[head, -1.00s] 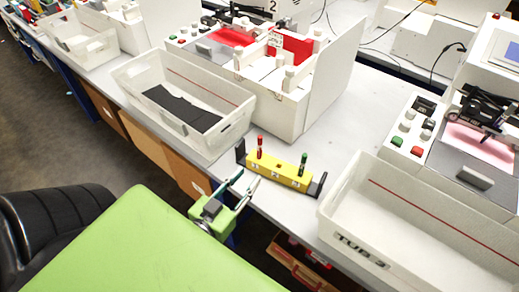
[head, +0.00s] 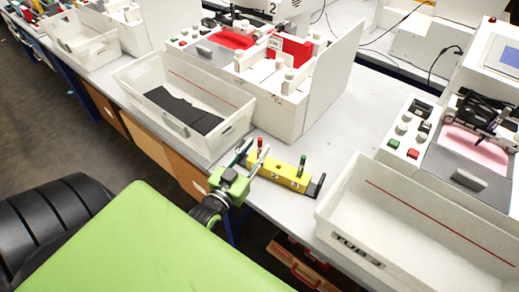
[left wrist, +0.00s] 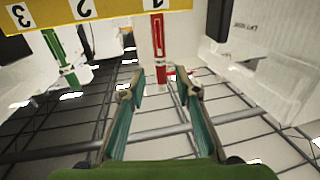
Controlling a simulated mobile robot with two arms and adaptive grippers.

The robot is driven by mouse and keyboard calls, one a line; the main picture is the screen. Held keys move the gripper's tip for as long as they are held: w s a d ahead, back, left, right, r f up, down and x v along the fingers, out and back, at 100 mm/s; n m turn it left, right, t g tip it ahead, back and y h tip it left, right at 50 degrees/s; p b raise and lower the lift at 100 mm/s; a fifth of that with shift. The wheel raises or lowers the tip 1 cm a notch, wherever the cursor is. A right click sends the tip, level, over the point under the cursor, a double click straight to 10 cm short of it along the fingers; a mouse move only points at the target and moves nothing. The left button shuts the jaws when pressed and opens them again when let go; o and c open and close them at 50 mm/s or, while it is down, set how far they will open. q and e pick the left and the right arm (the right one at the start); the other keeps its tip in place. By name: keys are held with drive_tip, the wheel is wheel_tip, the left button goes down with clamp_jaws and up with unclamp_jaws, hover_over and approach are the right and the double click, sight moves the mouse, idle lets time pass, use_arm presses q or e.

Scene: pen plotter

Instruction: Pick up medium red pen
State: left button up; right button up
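The red pen (head: 260,144) stands upright in the slot labelled 1 of a yellow holder (head: 290,177) on the grey bench. My left gripper (head: 253,150) is open at the holder's near left end, and its fingers partly hide the pen's lower part and the holder. In the left wrist view, the red pen (left wrist: 160,48) lies ahead, lined up with the gap between the open fingertips (left wrist: 158,86). I cannot tell whether the fingers touch it. The green pen (head: 302,162) stands in the slot labelled 3; it also shows in the left wrist view (left wrist: 60,60). My right gripper is not in view.
A white tub (head: 239,98) with dark pieces stands behind left of the holder. Another white tub, marked TUB 3 (head: 357,250), stands to its right. A white plotter (head: 328,85) is behind. Bare bench lies between holder and plotter.

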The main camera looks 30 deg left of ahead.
sight(259, 144)
use_arm(q)
drive_tip(key=w, duration=0.3)
drive_tip(key=shift+w+a+f, duration=0.1)
drive_tip(key=shift+w+a, duration=0.1)
drive_tip(key=shift+a, duration=0.05)
drive_tip(key=shift+s, duration=0.1)
clamp_jaws()
